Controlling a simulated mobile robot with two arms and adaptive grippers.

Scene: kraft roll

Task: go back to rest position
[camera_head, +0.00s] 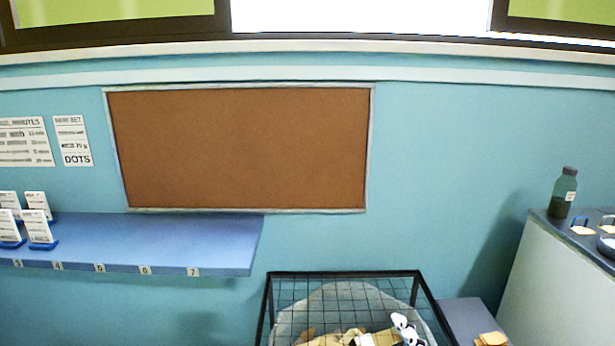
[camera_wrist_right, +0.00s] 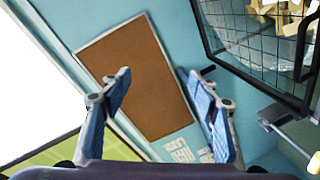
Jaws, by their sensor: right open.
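My right gripper (camera_wrist_right: 162,105) shows in the right wrist view with its two blue-padded fingers spread wide apart. Nothing is between the fingers; the wall and the brown cork board (camera_wrist_right: 138,75) lie well beyond them. Neither gripper shows in the head view, and my left gripper is in no view.
A black wire basket (camera_head: 345,274) with kraft-coloured pieces and a black-and-white item stands at the lower middle. A blue shelf (camera_head: 150,240) with numbered labels and white cards is at left. A counter (camera_head: 570,245) with a green bottle (camera_head: 563,193) is at right.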

